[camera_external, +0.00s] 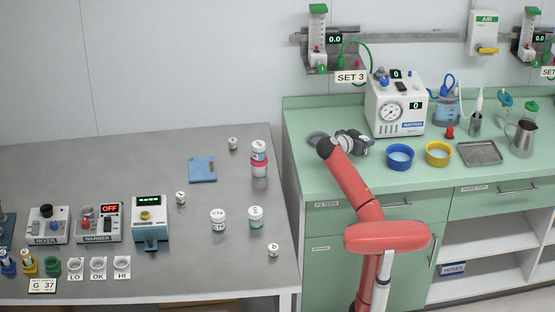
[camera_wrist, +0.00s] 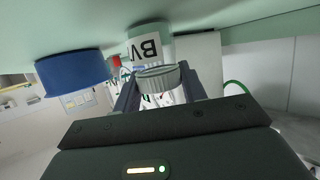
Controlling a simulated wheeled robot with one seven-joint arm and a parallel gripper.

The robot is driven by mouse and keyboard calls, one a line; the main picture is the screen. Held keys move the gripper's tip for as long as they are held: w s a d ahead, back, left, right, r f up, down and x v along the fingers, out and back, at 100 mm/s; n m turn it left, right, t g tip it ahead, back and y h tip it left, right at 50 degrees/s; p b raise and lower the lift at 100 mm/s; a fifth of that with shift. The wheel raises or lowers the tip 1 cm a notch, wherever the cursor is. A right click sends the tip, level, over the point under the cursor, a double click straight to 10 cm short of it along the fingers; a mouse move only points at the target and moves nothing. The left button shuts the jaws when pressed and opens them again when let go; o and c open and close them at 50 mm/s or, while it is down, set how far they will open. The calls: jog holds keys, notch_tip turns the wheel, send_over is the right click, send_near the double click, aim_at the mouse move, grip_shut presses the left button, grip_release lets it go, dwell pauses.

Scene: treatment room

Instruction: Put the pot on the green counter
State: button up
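A small pot labelled "BV" (camera_wrist: 148,47), with a ribbed grey lid and a pale green lower part, is upside down in the wrist view. Its lid is between the fingers of my gripper (camera_wrist: 158,88), which look closed on it. In the external view my gripper (camera_external: 354,143) is low over the left part of the green counter (camera_external: 300,108). The pot is hard to make out there, hidden by the gripper and wrist. The pot's base is close to the counter surface; I cannot tell whether it touches.
A white gauge machine (camera_external: 394,106) stands just behind my gripper. A blue ring dish (camera_external: 400,166), a yellow one (camera_external: 438,163), a metal tray (camera_external: 479,162) and a jug (camera_external: 523,142) are to the right. The grey table (camera_external: 120,185) at left holds several pots and devices.

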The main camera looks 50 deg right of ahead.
jog(key=o, duration=0.4)
jog(key=shift+r+p, duration=0.25)
jog(key=shift+p, duration=0.05)
jog(key=p+v, duration=0.1)
jog(key=v, duration=1.1)
jog(key=shift+p, duration=0.35)
